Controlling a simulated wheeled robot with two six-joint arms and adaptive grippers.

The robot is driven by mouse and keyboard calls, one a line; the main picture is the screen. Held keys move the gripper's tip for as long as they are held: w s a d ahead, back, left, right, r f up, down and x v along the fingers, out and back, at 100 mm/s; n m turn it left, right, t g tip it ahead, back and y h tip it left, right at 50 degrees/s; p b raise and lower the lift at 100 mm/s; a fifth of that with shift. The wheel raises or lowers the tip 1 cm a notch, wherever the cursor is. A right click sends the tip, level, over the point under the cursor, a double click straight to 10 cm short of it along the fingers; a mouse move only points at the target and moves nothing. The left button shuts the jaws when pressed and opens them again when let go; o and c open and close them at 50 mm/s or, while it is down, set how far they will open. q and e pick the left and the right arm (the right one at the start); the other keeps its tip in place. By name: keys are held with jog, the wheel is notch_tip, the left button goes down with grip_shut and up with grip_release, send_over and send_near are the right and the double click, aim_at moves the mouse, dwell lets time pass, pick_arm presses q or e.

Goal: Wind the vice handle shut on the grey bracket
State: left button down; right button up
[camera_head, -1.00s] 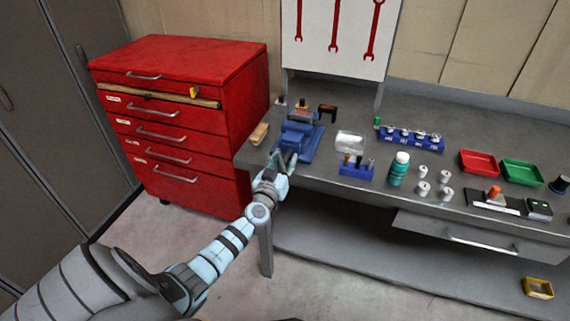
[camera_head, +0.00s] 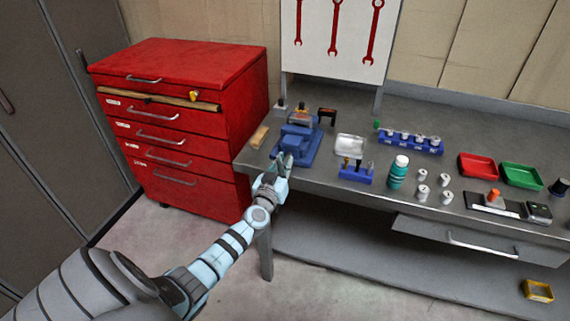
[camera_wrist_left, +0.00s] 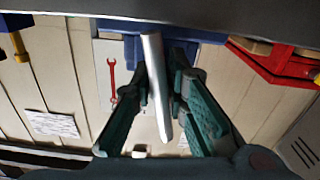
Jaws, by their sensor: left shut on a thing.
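The blue vice (camera_head: 298,146) stands on the bench near its left front corner; its blue body also shows at the top of the left wrist view (camera_wrist_left: 130,48). My left gripper (camera_head: 281,162) is at the front of the vice, at the bench edge. In the left wrist view its green fingers (camera_wrist_left: 160,92) are on either side of the silver vice handle (camera_wrist_left: 157,85), shut on it. The handle is too small to make out in the head view. Small orange and grey parts show at the vice's jaws; I cannot tell the grey bracket's shape or how it sits. My right gripper is out of view.
A red drawer cabinet (camera_head: 180,70) stands close left of the bench. A tan block (camera_head: 259,137) lies left of the vice. A blue holder (camera_head: 356,175) and a teal bottle (camera_head: 398,172) stand to its right. A dark bracket-shaped piece (camera_head: 327,114) is behind it.

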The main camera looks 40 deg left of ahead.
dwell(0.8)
pick_arm(q)
jog(key=c, duration=1.6)
grip_release()
jog(key=shift+o, duration=0.2)
jog(key=v, duration=1.2)
